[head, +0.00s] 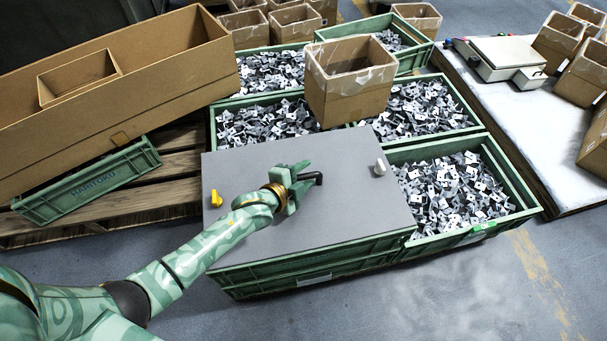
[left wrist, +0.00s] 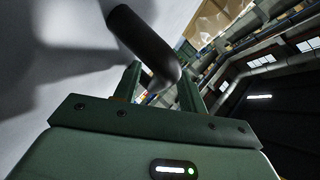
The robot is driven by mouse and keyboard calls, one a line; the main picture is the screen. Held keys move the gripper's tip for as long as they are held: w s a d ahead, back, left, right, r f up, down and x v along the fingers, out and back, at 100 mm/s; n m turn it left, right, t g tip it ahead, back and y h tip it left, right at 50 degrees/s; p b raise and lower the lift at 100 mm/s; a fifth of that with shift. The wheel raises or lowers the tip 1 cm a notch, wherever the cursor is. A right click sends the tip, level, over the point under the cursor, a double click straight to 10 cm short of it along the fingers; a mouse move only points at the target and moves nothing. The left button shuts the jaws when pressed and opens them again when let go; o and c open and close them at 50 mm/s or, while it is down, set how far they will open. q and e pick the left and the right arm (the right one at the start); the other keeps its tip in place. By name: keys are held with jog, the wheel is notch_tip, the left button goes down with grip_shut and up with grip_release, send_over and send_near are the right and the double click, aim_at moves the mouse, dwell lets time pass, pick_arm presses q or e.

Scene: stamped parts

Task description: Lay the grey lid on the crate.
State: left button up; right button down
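The grey lid (head: 255,165) is a flat panel over the front-left green crate (head: 310,275). It covers the crate's top; I cannot tell whether its whole edge rests on the rim. A black bent handle (head: 319,178) stands near its middle, with a yellow knob (head: 216,198) at its left and a white knob (head: 380,166) at its right. My left gripper (head: 301,180) is at the handle. In the left wrist view the handle (left wrist: 145,42) lies between the fingers (left wrist: 160,92), which look shut on it. My right gripper is not in view.
Green crates full of stamped parts (head: 450,190) stand right and behind. A cardboard box (head: 348,85) stands behind the lid. A long cardboard box (head: 150,75) and a green crate (head: 90,185) are at left. A white-topped table (head: 545,125) is at right. The front floor is clear.

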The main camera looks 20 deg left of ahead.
pick_arm(q)
jog(key=shift+s+a+r+p, duration=0.1)
jog(key=shift+s+r+p, duration=0.05)
jog(key=shift+s+p, duration=0.2)
jog(key=p+v, duration=0.8)
jog(key=v, duration=0.7)
jog(key=shift+s, duration=0.3)
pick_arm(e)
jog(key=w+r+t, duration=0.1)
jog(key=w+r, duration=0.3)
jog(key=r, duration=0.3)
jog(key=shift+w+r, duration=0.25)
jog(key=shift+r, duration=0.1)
pick_arm(q)
jog(key=shift+a, duration=0.15)
